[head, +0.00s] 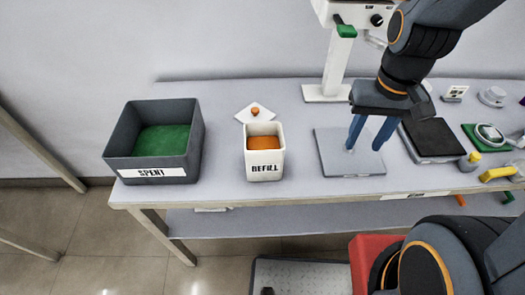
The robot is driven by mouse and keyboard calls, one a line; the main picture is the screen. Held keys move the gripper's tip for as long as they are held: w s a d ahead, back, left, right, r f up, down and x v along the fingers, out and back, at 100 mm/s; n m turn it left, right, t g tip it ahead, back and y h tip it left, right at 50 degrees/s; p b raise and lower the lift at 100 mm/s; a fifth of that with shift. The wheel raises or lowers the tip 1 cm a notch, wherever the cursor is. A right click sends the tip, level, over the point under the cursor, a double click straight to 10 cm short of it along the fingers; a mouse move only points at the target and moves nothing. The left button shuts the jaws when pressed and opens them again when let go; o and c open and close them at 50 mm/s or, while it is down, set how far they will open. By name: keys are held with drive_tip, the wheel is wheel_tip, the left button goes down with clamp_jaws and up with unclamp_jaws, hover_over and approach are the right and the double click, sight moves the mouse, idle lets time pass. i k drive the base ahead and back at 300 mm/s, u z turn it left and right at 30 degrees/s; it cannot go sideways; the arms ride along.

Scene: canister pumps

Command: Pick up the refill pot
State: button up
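The refill pot (264,169) is a white, square-sided container with a black "REFILL" label on its front. It stands upright on the table, open at the top, with orange material (263,142) inside. A white lid with an orange knob (255,112) lies on the table just behind it. My gripper (365,138) points down over a grey square plate, to the right of the pot and apart from it. Its two blue fingers are spread with a gap between them, and nothing shows between them.
A dark grey bin (152,172) labelled "SPENT" with a green inside stands left of the pot. The grey plate (330,160) lies under my gripper. A white stand (337,65) rises behind. A dark pad (433,138) and several small items crowd the right. The table between pot and plate is clear.

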sight(264, 143)
drive_tip(key=z, duration=0.8)
drive_tip(key=k, duration=1.2)
drive_tip(key=u, duration=1.05)
